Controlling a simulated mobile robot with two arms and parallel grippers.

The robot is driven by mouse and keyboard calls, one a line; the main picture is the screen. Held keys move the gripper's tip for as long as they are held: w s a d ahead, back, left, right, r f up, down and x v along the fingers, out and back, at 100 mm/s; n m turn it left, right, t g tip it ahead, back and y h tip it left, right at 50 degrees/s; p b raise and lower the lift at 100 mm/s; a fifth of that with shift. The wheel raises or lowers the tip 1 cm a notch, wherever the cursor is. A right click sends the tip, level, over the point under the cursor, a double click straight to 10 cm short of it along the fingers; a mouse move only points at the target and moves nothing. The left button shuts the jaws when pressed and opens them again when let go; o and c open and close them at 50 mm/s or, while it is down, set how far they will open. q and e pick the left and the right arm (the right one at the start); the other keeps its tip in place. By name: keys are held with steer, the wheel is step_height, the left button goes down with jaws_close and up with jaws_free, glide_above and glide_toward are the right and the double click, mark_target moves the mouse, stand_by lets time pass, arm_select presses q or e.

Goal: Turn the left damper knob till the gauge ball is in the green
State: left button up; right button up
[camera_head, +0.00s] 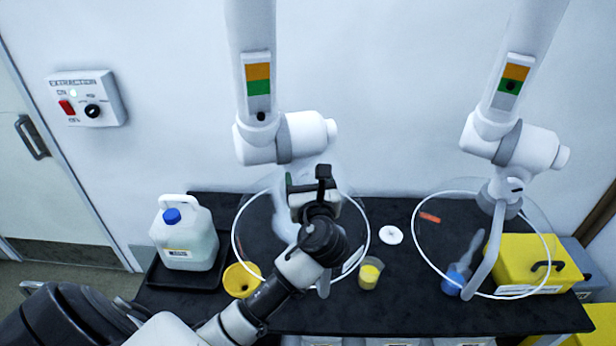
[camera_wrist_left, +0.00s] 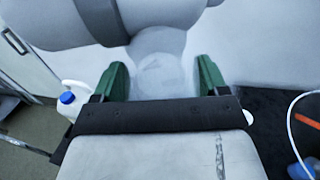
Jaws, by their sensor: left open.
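The left gauge (camera_head: 258,84) on the left white extraction arm has an orange band above a green band. Its dark ball (camera_head: 261,116) appears at the bottom, below the green. My left gripper (camera_head: 305,182) is in front of the left arm's lower end, above the clear hood. Its green fingers are open in the left wrist view (camera_wrist_left: 161,78), with a pale grey rounded part (camera_wrist_left: 160,70) showing between or beyond them. I cannot tell whether they touch it. The left damper knob is not clearly visible, perhaps hidden by my gripper. My right gripper is out of view.
The right extraction arm (camera_head: 513,151) has a similar gauge (camera_head: 513,75), its ball in the green. A wall switch box (camera_head: 88,98) is left.

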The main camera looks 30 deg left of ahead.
arm_select(q)
steer(key=shift+c, duration=0.4)
steer(key=c, duration=0.8)
steer(key=n+b, duration=0.1)
steer(key=n, duration=0.2)
steer(key=shift+a+f+n, duration=0.1)
steer(key=shift+f+n, duration=0.05)
steer(key=shift+n, duration=0.15)
steer(key=shift+n+b, duration=0.3)
steer(key=shift+n, duration=0.3)
arm_select(e)
steer(key=shift+s+d+f, duration=0.25)
steer(key=shift+f, duration=0.2)
steer(key=shift+s+d+f, duration=0.2)
steer(key=shift+s+f, duration=0.05)
steer(key=shift+f, duration=0.15)
arm_select(q)
steer(key=o, duration=0.9)
